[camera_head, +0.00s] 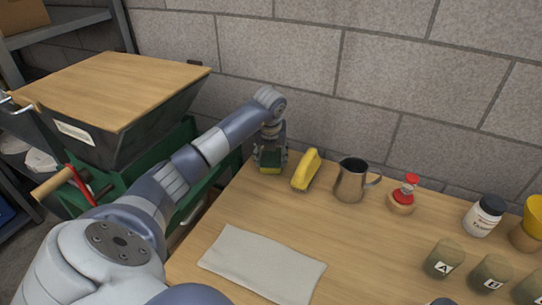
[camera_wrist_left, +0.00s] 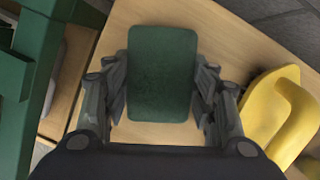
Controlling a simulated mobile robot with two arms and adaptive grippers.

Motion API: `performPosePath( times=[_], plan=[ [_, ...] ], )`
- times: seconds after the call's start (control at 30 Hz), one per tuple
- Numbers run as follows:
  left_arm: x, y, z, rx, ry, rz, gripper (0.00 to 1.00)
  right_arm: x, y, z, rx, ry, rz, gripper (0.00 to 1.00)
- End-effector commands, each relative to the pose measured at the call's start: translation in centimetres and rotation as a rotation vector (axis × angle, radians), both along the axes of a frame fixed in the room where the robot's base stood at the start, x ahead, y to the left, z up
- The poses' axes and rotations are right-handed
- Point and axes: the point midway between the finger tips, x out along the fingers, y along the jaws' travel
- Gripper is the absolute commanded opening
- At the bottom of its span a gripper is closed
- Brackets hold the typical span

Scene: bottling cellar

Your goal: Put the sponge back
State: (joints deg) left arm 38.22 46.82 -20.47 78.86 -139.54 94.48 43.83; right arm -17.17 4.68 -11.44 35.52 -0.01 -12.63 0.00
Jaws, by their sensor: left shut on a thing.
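The sponge (camera_wrist_left: 162,75) shows its dark green face in the left wrist view, between the two fingers of my left gripper (camera_wrist_left: 162,100). In the head view the sponge (camera_head: 270,169) shows green with a yellow edge, at the far left corner of the wooden table. My left gripper (camera_head: 270,157) points down there and is shut on the sponge. I cannot tell whether the sponge touches the table top. My right gripper is in neither view.
A yellow-handled tool (camera_head: 306,170) lies just right of the sponge, also in the left wrist view (camera_wrist_left: 278,110). A metal pitcher (camera_head: 350,182), a red-topped item (camera_head: 404,196) and a white jar (camera_head: 483,216) stand further right. A grey cloth (camera_head: 262,263) lies in front. A green cart (camera_head: 120,181) is left.

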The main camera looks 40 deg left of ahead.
Motion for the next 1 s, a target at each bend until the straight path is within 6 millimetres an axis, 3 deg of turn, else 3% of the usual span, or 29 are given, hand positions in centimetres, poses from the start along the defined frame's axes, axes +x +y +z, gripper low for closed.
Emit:
performPosePath(
  times=[0.23,0.27,0.33,0.37,0.73,0.87,1.0],
  plan=[
    [0.0,0.0,-0.3,0.000,0.000,-0.001,0.31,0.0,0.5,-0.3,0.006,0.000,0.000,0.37],
    [0.0,0.0,-0.3,0.001,-0.001,-0.001,0.55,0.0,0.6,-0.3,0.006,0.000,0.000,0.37],
    [0.0,0.0,-0.2,0.001,-0.001,-0.001,0.71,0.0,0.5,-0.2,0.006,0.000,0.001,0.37],
    [0.0,0.0,-0.2,0.001,-0.001,-0.001,0.73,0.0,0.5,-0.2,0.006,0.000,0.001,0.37],
    [0.0,0.0,0.1,0.000,-0.001,-0.001,0.73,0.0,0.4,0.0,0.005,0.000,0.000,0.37],
    [-0.1,-0.1,1.2,0.001,-0.004,-0.001,0.73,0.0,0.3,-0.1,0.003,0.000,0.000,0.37],
    [-0.6,-0.6,3.9,0.003,-0.006,-0.001,0.73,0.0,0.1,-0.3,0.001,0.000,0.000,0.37]
  ],
)
